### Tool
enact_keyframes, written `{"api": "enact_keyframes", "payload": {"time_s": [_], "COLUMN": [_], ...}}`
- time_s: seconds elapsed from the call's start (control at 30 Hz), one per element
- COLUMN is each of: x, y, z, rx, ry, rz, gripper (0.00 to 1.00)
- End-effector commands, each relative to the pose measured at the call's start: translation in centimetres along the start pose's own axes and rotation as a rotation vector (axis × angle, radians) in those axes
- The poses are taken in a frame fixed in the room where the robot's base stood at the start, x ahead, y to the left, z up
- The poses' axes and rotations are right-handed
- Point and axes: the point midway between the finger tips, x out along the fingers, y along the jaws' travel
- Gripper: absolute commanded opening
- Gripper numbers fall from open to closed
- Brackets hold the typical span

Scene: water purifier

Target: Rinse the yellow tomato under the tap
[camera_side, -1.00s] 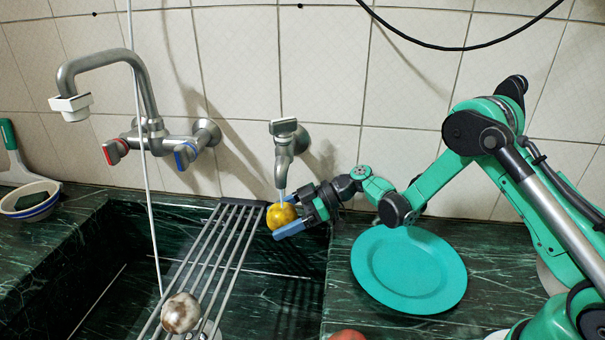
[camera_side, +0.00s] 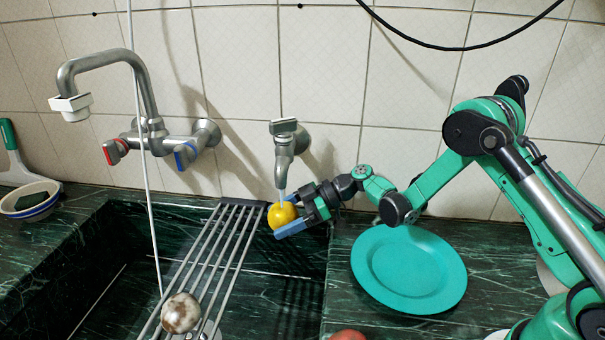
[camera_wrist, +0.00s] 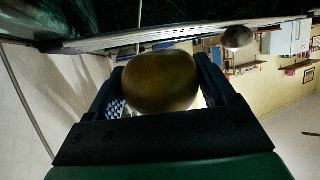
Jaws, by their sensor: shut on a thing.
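The yellow tomato (camera_side: 282,215) is between the fingers of my gripper (camera_side: 300,214), directly below the small wall tap (camera_side: 284,145). A thin stream of water (camera_side: 282,183) runs from the tap onto the top of the tomato. Its visible side in the side view looks plain, bright yellow. In the wrist view, the tomato (camera_wrist: 160,82) is dark and shaded, with my gripper's fingers (camera_wrist: 162,88) pressed on both its sides. The tomato's far side is hidden in the side view.
A metal rack (camera_side: 222,250) spans the dark sink (camera_side: 140,225), with a brown-and-white round object (camera_side: 181,312) at its front. A teal plate (camera_side: 408,270) lies on the counter at right. A larger mixer tap (camera_side: 105,60) and a bowl (camera_side: 30,198) are at left.

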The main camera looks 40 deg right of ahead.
Motion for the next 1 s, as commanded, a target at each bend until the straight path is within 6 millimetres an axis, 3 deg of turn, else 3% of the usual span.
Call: {"api": "enact_keyframes", "payload": {"time_s": [1.0], "x": [-0.40], "y": [0.27], "z": [0.16], "rx": [0.000], "ry": [0.000], "rz": [0.000], "gripper": [0.21]}}
